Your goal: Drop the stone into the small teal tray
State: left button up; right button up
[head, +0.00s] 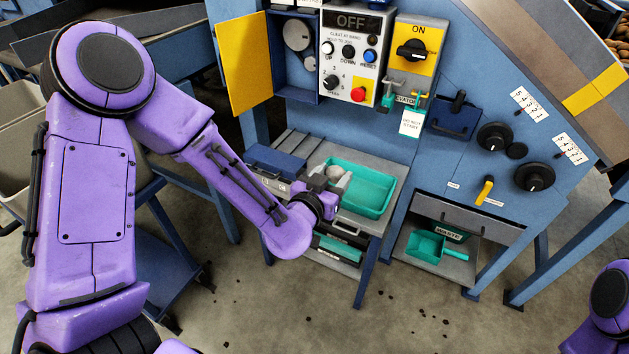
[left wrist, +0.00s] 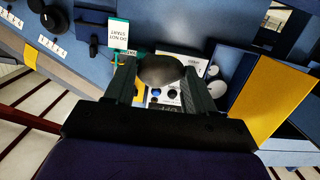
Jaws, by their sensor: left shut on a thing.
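The grey, rounded stone (head: 334,172) is between the fingers of my left gripper (head: 340,181), which is shut on it. In the left wrist view the stone (left wrist: 161,69) shows dark between the two fingers (left wrist: 158,75). The small teal tray (head: 372,188) lies on a grey shelf of the machine. In the head view the gripper and stone overlap the tray's left part; I cannot tell their exact height above it. The tray's inside looks empty where it shows. My right gripper is out of view.
A blue box (head: 275,162) sits left of the tray. A control panel (head: 350,58) reading OFF is behind, beside an open yellow door (head: 244,63). A teal scoop (head: 437,246) lies in the lower waste bay to the right. Dark bits dot the floor.

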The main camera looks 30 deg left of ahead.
pick_arm(q)
jog(key=w+a+f+m+h+b, duration=0.1)
jog(key=w+h+b, duration=0.15)
jog(key=w, duration=0.45)
jog(key=w+f+m+h+b, duration=0.1)
jog(key=w+f+b, duration=0.15)
jog(key=w, duration=0.35)
jog(key=shift+g+y, duration=0.25)
jog(key=shift+g, duration=0.05)
notch_tip(320, 180, down, 5)
jog(key=b, duration=0.5)
jog(key=shift+a+r, duration=0.15)
jog(key=shift+r, duration=0.05)
jog(key=o, duration=1.2)
jog(key=shift+c, duration=0.2)
jog(key=v, duration=1)
jog(key=shift+s+p, duration=0.3)
jog(key=shift+p, duration=0.15)
